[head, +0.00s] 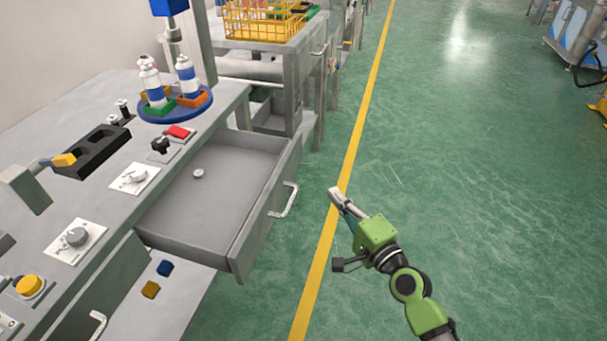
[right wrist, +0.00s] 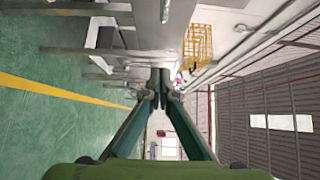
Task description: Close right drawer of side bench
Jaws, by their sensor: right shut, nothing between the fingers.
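The right drawer (head: 205,195) of the side bench is pulled out, a grey open tray with a small round metal piece (head: 198,173) lying inside. Its silver bar handle (head: 286,200) is on the front panel, facing the aisle. My right gripper (head: 335,192) is to the right of the handle, over the floor by the yellow line, apart from the drawer. Its fingers are closed together and empty. In the right wrist view the fingertips (right wrist: 160,78) meet in front of the grey bench. My left gripper is not in the head view.
The bench top (head: 120,217) carries knobs, a yellow button (head: 30,286), a black holder (head: 92,150) and a blue round table (head: 176,105) with spray cans. A yellow wire basket (head: 264,20) stands farther back. A blue and a brown block lie below the drawer. The green aisle floor (head: 450,170) is clear.

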